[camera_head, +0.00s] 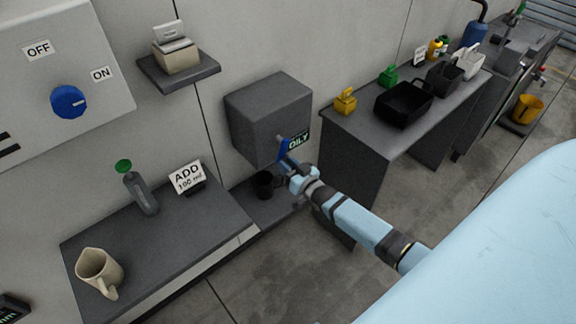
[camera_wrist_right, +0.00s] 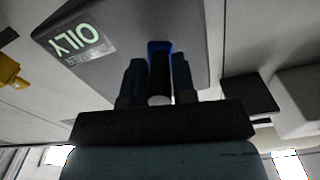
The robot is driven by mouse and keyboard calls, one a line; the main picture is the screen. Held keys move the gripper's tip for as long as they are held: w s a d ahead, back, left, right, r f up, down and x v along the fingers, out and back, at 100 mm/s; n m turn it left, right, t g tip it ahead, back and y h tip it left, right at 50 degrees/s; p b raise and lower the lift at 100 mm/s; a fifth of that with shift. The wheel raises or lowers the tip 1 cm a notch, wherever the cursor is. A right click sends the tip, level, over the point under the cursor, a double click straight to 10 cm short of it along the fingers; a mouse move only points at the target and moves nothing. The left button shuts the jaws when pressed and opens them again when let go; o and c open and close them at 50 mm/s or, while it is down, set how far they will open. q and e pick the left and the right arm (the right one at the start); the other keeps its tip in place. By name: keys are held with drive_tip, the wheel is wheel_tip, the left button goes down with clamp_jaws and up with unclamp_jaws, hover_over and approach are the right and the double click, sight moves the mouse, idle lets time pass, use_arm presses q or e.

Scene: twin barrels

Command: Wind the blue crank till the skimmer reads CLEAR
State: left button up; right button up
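The skimmer, a grey box (camera_head: 268,112) on the wall, has a small screen (camera_head: 299,141) with green letters reading OILY. The screen also shows in the right wrist view (camera_wrist_right: 76,43), upside down. The blue crank (camera_head: 284,147) is on the skimmer's front, beside the screen; its blue arm also shows in the right wrist view (camera_wrist_right: 159,46). My right gripper (camera_head: 290,165) is at the crank. In the wrist view its fingers (camera_wrist_right: 160,82) lie close on both sides of the crank's dark handle, shut on it. My left gripper is not in view.
A dark cup (camera_head: 263,184) stands below the skimmer. A bench (camera_head: 221,224) at left holds a beige jug (camera_head: 99,270), a green-capped bottle (camera_head: 142,194) and an ADD 100 ml sign (camera_head: 187,178). A table (camera_head: 352,139) at right holds a black tray (camera_head: 404,105) and small containers.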

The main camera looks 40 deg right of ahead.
drive_tip(key=o, duration=0.3)
drive_tip(key=s+d+b, duration=0.1)
drive_tip(key=s, duration=1.2)
drive_tip(key=shift+s, duration=0.4)
drive_tip(key=s+a+r+n+g+y+p, duration=0.1)
drive_tip(key=s+a+n+g+p, duration=0.1)
drive_tip(key=s+a, duration=0.4)
drive_tip(key=s+a+r+n+g+y+p, duration=0.1)
drive_tip(key=s+a+g+p, duration=0.2)
drive_tip(key=a, duration=1)
drive_tip(key=s+g, duration=0.2)
drive_tip(key=s, duration=0.2)
drive_tip(key=shift+s+a+n, duration=0.2)
drive_tip(key=shift+a+n, duration=0.05)
drive_tip(key=shift+n, duration=0.15)
